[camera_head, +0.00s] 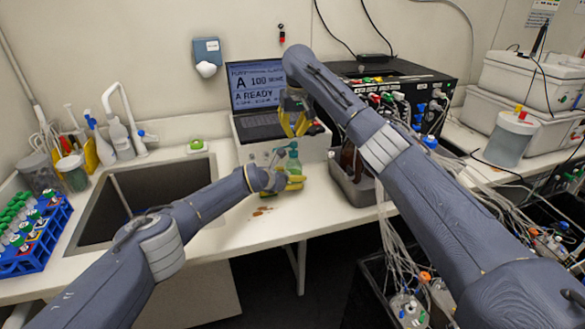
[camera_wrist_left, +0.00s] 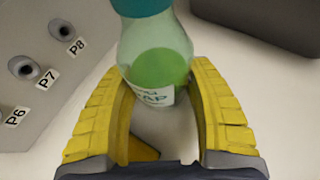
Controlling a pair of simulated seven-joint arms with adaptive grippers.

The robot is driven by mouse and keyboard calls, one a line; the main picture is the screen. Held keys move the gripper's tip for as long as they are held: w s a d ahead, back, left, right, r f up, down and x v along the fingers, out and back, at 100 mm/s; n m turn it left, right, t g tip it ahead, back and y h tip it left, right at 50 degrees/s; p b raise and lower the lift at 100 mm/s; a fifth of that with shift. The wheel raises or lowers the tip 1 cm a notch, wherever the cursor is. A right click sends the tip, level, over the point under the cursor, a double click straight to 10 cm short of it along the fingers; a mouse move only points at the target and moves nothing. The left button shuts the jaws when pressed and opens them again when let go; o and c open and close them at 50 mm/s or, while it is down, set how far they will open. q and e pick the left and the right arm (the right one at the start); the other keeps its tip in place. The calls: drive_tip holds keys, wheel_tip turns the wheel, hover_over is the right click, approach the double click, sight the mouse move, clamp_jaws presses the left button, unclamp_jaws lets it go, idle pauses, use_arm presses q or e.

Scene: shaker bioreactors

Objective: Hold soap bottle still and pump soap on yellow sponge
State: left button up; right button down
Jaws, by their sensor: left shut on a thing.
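The soap bottle (camera_head: 293,161) is translucent green and stands upright on the white counter in front of the laptop. In the left wrist view the bottle (camera_wrist_left: 153,50) sits between the yellow fingers of my left gripper (camera_wrist_left: 160,78), which is shut on its body. The label is partly visible; its top is cut off. A yellow patch (camera_wrist_left: 143,150), probably the sponge, shows below the bottle, partly hidden by the left finger. In the head view I cannot clearly separate the sponge from the yellow fingers. My right gripper (camera_head: 294,121) hangs above the bottle, fingers pointing down and apart, empty.
A laptop (camera_head: 259,94) stands on a white box with numbered ports behind the bottle. A sink (camera_head: 140,193) lies to the left, with a blue tube rack (camera_head: 38,238) beside it. A grey tray (camera_head: 352,188) stands close on the right. Brown marks lie on the counter in front.

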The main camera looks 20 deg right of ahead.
sight(294, 144)
drive_tip(key=shift+f, duration=2.45)
drive_tip(key=shift+r, duration=3)
use_arm(q)
drive_tip(key=o, duration=0.9)
drive_tip(key=shift+o, duration=0.2)
drive_tip(key=shift+r, duration=0.15)
